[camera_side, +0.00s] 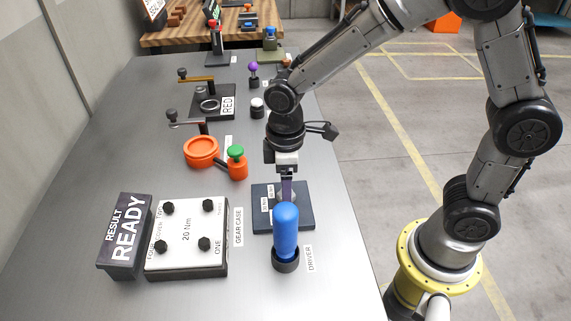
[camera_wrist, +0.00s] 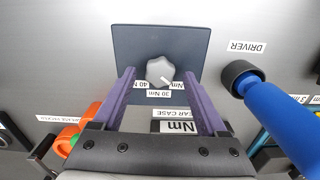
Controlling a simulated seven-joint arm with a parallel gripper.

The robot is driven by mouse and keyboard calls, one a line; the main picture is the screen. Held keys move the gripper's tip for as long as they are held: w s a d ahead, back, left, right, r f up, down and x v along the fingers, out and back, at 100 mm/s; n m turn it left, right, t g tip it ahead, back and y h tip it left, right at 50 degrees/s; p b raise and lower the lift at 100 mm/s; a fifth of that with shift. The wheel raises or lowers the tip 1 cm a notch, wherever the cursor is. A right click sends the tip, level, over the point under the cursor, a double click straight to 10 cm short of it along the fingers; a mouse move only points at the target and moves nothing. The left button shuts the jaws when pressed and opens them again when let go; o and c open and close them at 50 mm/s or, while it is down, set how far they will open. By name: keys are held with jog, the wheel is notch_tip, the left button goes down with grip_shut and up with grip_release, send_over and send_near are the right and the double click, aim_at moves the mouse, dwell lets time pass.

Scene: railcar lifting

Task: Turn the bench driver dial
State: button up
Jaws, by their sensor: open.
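The dial is a light grey lobed knob (camera_wrist: 160,71) on a dark blue plate (camera_wrist: 200,45), with torque labels along its edge; one reads 30 Nm. A small white mark shows on the knob's lower side in the wrist view. My gripper (camera_wrist: 158,74) is open, with its purple fingers on either side of the knob; I cannot tell whether they touch it. In the side view my gripper (camera_side: 287,196) points down over the plate (camera_side: 262,222), and the knob is mostly hidden.
The white gear case (camera_side: 187,236), labelled 20 Nm, and a dark sign (camera_side: 125,235) reading RESULT READY stand left of the plate. An orange dish (camera_side: 201,151) and a green-topped orange part (camera_side: 237,162) lie behind. Bare bench lies along the left.

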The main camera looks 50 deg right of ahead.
notch_tip(320, 180, up, 13)
dwell(0.3)
jog(key=shift+d+r, duration=0.1)
jog(key=s+d+r+m+t, duration=0.1)
jog(key=s+d+r+t, duration=0.15)
jog(key=d+r, duration=0.2)
jog(key=s+d+f+m+t, duration=0.1)
jog(key=s+d+m, duration=0.2)
jog(key=s, duration=0.3)
jog(key=s+d+f+m+t, duration=0.2)
jog(key=s+d+m, duration=0.1)
jog(key=s, duration=0.4)
jog(key=shift+f+m, duration=0.15)
jog(key=shift+m, duration=0.55)
